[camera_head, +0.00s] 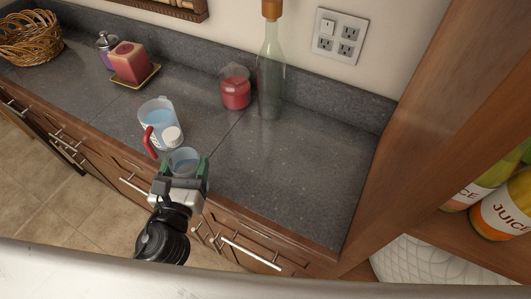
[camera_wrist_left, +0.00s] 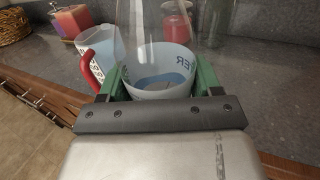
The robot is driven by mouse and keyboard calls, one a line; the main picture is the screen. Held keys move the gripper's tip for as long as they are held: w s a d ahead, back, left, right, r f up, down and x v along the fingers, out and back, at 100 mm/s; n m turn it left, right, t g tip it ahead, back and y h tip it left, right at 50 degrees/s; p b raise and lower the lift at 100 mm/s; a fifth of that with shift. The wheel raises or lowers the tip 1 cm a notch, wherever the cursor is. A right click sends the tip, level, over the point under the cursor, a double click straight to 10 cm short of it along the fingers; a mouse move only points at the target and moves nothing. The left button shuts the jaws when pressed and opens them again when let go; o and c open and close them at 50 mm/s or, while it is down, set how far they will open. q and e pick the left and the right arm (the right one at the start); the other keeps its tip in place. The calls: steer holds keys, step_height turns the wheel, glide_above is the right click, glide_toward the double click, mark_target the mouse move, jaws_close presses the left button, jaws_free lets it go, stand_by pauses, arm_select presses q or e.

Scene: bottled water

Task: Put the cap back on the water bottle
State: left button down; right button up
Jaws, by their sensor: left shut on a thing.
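A clear water bottle (camera_head: 184,160) with a white and blue label is held upright, or nearly so, at the counter's front edge. In the left wrist view the bottle (camera_wrist_left: 160,82) stands between the green fingers, its upper part out of frame. My left gripper (camera_head: 181,172) is shut around its lower part. A round white cap (camera_head: 172,135) shows just above the bottle, in line with its top and overlapping the jug behind. I cannot tell whether it sits on the bottle's mouth. My right gripper is not in view.
A measuring jug (camera_head: 158,113) with a red handle stands close behind the bottle. A red jar (camera_head: 236,92) and a tall glass bottle (camera_head: 270,70) stand by the wall. A candle (camera_head: 130,62) and basket (camera_head: 28,38) are at left. The counter's right part is clear.

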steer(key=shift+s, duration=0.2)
